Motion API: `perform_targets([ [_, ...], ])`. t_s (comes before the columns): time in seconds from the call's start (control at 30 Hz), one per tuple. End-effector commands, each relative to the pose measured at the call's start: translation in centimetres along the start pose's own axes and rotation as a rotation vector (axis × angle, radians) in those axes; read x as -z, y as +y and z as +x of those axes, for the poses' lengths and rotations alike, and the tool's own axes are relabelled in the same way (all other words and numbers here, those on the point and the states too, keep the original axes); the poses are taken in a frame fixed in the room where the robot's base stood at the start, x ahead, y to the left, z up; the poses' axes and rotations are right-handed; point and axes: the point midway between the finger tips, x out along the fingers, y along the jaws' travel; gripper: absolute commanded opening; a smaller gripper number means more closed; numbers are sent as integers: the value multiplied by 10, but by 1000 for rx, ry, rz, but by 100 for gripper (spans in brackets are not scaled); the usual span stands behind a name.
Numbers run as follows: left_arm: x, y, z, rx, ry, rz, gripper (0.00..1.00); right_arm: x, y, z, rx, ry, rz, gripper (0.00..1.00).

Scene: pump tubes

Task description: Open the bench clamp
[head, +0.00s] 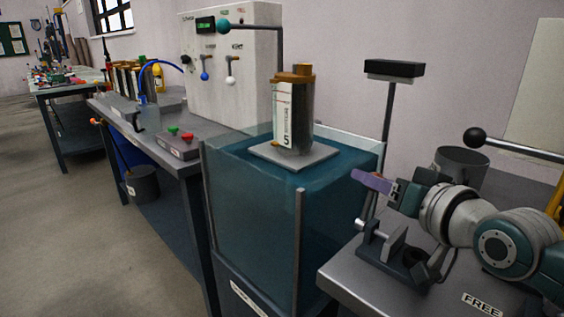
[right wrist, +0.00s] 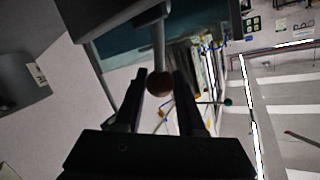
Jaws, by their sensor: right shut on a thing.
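The bench clamp (head: 392,243) is a grey metal block with upright jaws and a short bar, on the near right bench. My right gripper (head: 368,183) reaches in from the right, just above the clamp, with a purple piece at its tip. In the right wrist view, the two dark fingers (right wrist: 160,88) stand either side of a brown ball (right wrist: 159,83) on the end of a grey rod, which looks like the clamp's handle. Where the rod joins the clamp is hidden. My left gripper is not in view.
A thin post with a black block (head: 394,68) rises behind the clamp. A black-knobbed lever (head: 476,137) and a grey pot (head: 462,165) are to the right. A water tank (head: 240,195) with a canister (head: 293,115) on a plate stands left. A bare bench strip (head: 350,272) lies left of the clamp.

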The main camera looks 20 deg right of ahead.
Motion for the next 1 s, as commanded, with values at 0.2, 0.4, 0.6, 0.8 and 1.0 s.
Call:
perform_targets([
  [0.2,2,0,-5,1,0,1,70,2,10,5,0,-60,113,0],
  [0.4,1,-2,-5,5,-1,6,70,1,14,8,0,-94,181,0],
  [0.6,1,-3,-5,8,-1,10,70,0,16,8,0,-109,207,0],
  [0.8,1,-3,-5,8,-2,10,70,-1,17,8,-1,-112,212,0],
  [1.0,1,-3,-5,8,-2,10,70,-1,17,8,-2,-113,211,42],
])
